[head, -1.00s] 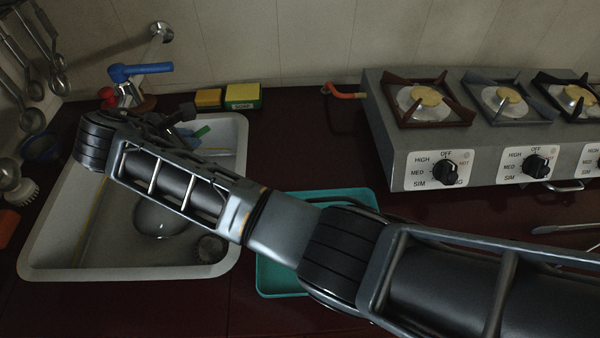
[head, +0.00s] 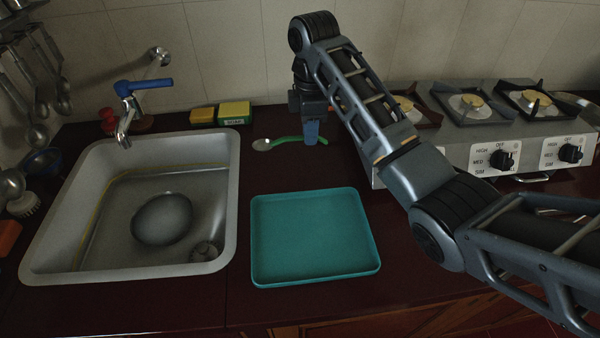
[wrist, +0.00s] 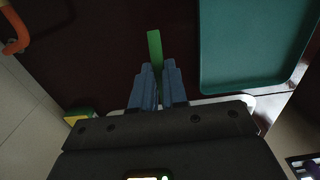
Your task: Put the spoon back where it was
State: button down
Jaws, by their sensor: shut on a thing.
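The spoon (head: 284,140) has a green handle and a pale bowl at its left end. It is at the back of the dark counter, behind the teal tray (head: 315,281). My gripper (head: 311,138) points down and is shut on the green handle near its right end. I cannot tell whether the spoon touches the counter or hangs just above it. In the wrist view the handle end (wrist: 155,48) sticks out beyond the blue fingertips (wrist: 158,72). The spoon's bowl is hidden there.
The sink (head: 231,190) with a round metal bowl (head: 162,219) in it is to the left. Yellow-green sponges (head: 234,112) stand behind it. The stove (head: 465,150) is close on the right, partly behind my arm. The tray is empty.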

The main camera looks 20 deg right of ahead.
jog(key=shift+a+f, duration=0.15)
jog(key=shift+f, duration=0.45)
jog(key=shift+s+f+b, duration=0.1)
jog(key=shift+f+b, duration=0.35)
jog(key=shift+f, duration=0.2)
jog(key=shift+f+p, duration=0.6)
jog(key=shift+f, duration=3.1)
jog(key=shift+f, duration=0.1)
jog(key=c, duration=1.2)
grip_release()
jog(key=shift+o, duration=0.2)
